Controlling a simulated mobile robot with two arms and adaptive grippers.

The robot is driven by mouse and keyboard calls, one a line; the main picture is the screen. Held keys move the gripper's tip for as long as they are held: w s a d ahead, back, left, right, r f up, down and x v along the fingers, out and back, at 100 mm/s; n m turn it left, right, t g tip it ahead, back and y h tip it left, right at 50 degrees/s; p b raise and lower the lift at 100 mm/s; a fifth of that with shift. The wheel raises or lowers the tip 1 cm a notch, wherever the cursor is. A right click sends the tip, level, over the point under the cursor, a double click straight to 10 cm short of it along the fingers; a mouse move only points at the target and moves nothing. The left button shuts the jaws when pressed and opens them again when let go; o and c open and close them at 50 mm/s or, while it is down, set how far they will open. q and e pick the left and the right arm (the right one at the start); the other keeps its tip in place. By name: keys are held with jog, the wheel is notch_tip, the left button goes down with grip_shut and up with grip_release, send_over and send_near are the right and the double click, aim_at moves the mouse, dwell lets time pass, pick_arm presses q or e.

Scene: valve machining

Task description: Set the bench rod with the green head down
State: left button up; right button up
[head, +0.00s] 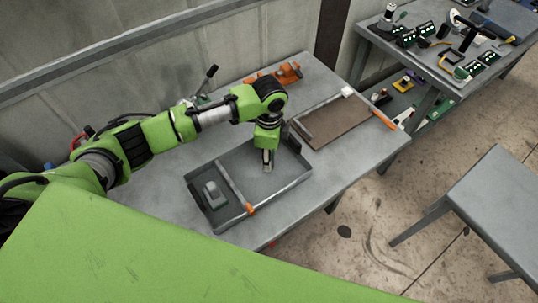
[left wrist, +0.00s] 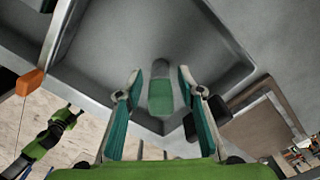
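The rod with the green head (left wrist: 161,98) shows in the left wrist view as a short grey piece with a green end. It is between the fingers of my left gripper (left wrist: 160,78), with a gap on each side. The gripper is open. In the head view my left gripper (head: 268,166) points down into the right compartment of a grey tray (head: 222,222); the rod is hidden or too small to make out there. Whether the rod stands or lies, I cannot tell. My right gripper is not in view.
A grey block (head: 213,194) sits in the left compartment. A brown board (head: 340,122) lies to the right. Orange parts (head: 287,73) stand at the back. The bench front right is clear.

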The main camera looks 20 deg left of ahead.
pick_arm(q)
jog(key=shift+r, duration=0.1)
notch_tip(320, 180, up, 11)
jog(key=b, duration=0.2)
jog(key=shift+b, duration=0.3)
jog(key=shift+r, duration=0.6)
